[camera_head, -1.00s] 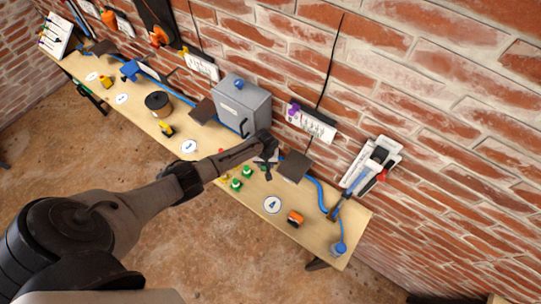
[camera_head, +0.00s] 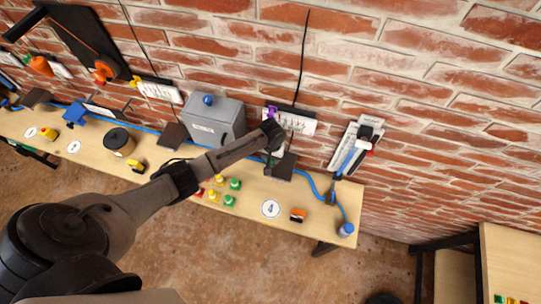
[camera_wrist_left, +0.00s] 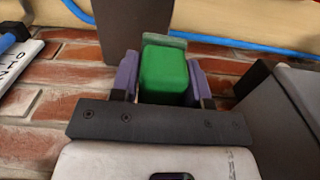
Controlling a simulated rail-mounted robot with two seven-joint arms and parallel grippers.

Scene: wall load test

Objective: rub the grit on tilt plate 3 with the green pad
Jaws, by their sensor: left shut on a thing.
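My left gripper (camera_head: 274,146) reaches over the bench near the wall. In the left wrist view, its purple fingers (camera_wrist_left: 162,80) are shut on the green pad (camera_wrist_left: 165,72), a block with a paler green-grey layer at its far end. A dark brown plate (camera_wrist_left: 135,22) lies just beyond the pad; a gap or contact cannot be told. In the head view this looks like the plate (camera_head: 285,168) behind the disc marked 4 (camera_head: 270,208). Another brown plate (camera_head: 173,135) stands left of the grey box. No plate number or grit is readable. My right gripper is out of view.
The grey box (camera_head: 213,118) stands left of the gripper and shows close at right in the wrist view (camera_wrist_left: 290,105). A white panel (camera_head: 290,121) hangs on the wall behind. A blue cable (camera_head: 312,185), coloured buttons (camera_head: 229,200) and an orange item (camera_head: 298,214) are on the bench.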

